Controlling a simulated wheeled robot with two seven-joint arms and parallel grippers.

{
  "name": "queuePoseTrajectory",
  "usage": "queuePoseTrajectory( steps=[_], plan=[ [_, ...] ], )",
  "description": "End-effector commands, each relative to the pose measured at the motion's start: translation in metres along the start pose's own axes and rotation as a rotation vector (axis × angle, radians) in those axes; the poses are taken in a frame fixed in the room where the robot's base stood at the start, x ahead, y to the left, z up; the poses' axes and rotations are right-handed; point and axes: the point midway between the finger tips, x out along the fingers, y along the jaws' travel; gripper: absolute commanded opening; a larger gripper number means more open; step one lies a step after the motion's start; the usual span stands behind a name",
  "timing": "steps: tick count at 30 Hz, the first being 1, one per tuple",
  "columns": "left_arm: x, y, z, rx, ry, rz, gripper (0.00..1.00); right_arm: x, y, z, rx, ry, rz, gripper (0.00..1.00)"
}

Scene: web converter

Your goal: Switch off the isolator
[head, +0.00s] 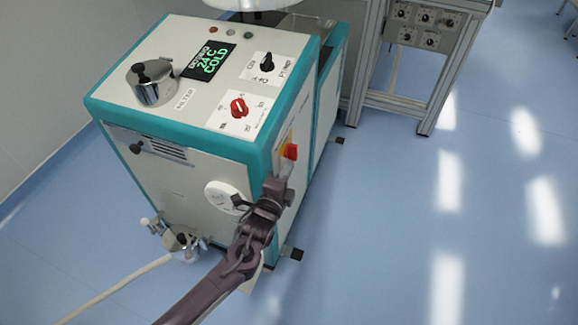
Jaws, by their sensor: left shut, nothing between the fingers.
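The isolator (291,151) is a small red handle on a yellow plate, on the right-hand side face of a white and teal machine (200,170). The face is seen at a steep angle, so I cannot tell the handle's exact setting. My left gripper (286,170) is shut and empty, with its tips just below the red handle. I cannot tell if they touch it. The gripper and arm hide part of the lower side face. My right gripper is not in view.
A white hose (115,290) lies front left. A metal frame (400,105) stands behind. Floor to the right is clear.

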Motion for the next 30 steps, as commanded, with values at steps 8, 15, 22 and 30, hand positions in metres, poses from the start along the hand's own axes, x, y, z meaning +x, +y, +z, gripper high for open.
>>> queuePoseTrajectory(
  steps=[8, 15, 22, 30],
  plan=[
    [0.014, 0.0, 0.0, 0.0, 0.0, 0.0, 0.0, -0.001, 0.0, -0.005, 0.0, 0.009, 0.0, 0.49],
    [0.014, 0.0, 0.0, 0.001, 0.0, 0.0, 0.0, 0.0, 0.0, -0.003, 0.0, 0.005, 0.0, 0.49],
    [0.016, 0.005, 0.0, 0.001, 0.001, 0.0, 0.0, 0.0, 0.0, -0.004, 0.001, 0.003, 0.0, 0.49],
    [0.016, 0.006, 0.002, 0.001, 0.0, 0.001, 0.0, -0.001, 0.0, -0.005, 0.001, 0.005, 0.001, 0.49]
  ],
)
